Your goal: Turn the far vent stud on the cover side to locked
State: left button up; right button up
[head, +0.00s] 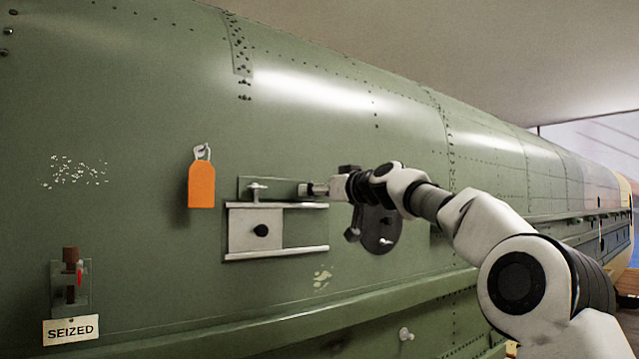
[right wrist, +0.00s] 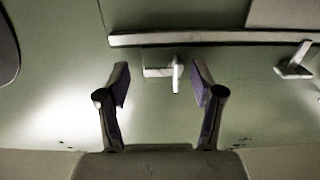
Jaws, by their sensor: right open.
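The far vent stud (head: 308,189) is a small pale metal stud above the upper rail of the vent cover (head: 255,230). My right gripper (head: 335,187) reaches it from the right. In the right wrist view, the far stud (right wrist: 177,74) shows as a pale crossbar on a short stem. My open right gripper (right wrist: 163,78) has one finger on each side of it, with gaps visible. The near stud (head: 258,191) stands to the left in the head view and also shows at the right of the right wrist view (right wrist: 295,62). My left gripper is not in view.
The cover has a black knob (head: 260,230) and sits between two rails (head: 290,253). A dark rounded plate (head: 378,235) lies below my right wrist. An orange tag (head: 201,187) hangs to the left. A "SEIZED" label (head: 71,330) sits under a fitting at lower left.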

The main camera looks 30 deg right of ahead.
jog(key=shift+w+a, duration=0.1)
jog(key=shift+w, duration=0.2)
jog(key=shift+s+r, duration=0.3)
jog(key=shift+s, duration=0.5)
jog(key=c, duration=1)
jog(key=shift+s+a+r, duration=0.1)
jog(key=shift+a, duration=0.1)
grip_shut()
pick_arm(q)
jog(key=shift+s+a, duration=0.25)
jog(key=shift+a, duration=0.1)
pick_arm(e)
jog(key=shift+a+r, duration=0.1)
jog(key=shift+a, duration=0.1)
